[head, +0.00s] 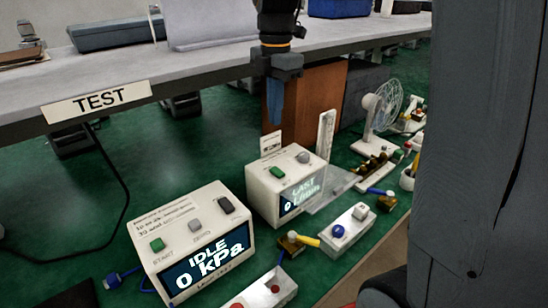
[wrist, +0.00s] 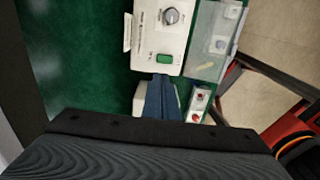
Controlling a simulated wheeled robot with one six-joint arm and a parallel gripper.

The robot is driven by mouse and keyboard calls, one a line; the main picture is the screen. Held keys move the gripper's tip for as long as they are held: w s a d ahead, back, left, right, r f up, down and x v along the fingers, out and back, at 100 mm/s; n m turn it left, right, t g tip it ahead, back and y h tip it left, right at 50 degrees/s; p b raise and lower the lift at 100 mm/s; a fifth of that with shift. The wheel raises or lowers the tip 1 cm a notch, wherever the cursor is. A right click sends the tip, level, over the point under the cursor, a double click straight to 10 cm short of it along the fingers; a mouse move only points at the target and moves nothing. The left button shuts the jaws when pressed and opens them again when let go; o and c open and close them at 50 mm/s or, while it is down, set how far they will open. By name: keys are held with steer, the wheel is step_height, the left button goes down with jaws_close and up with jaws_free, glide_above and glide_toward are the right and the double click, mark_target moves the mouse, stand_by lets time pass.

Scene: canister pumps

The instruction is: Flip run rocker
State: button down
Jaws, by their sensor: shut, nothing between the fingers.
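The flow unit, a white box (head: 262,182), stands mid-bench in the head view, with a green rocker-like switch (head: 277,172), a grey knob (head: 303,157) and a lit display reading about 0 L/min. In the wrist view, the green switch (wrist: 164,58) lies below the grey knob (wrist: 171,16); its small lettering is unreadable. My gripper (head: 274,118) hangs above and behind this box in the head view. Its blue fingers (wrist: 163,80) are shut and empty, and appear just below the green switch in the wrist view. I cannot tell whether they touch anything.
A pressure unit (head: 195,240) showing IDLE 0 kPa stands front left, with green, grey and black buttons. A clear sheet (head: 328,194) leans over the flow unit's right side. A small box with a blue knob (head: 348,230), a fan (head: 382,105) and fittings stand to the right.

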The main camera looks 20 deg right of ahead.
steer(key=p, duration=0.4)
glide_above(278, 171)
steer(key=w, duration=0.1)
steer(key=f, duration=1.2)
steer(key=shift+w+a+f, duration=0.1)
steer(key=shift+a+f, duration=0.1)
steer(key=shift+a, duration=0.1)
steer(key=shift+f, duration=0.85)
steer(key=shift+w+f, duration=0.1)
steer(key=shift+f, duration=0.1)
steer(key=shift+s+d+r+p, duration=0.15)
steer(key=shift+s+p, duration=0.1)
steer(key=shift+s, duration=0.15)
steer(key=shift+s+d+r+p, duration=0.1)
steer(key=shift+s+d+p, duration=0.05)
steer(key=shift+s+p, duration=0.15)
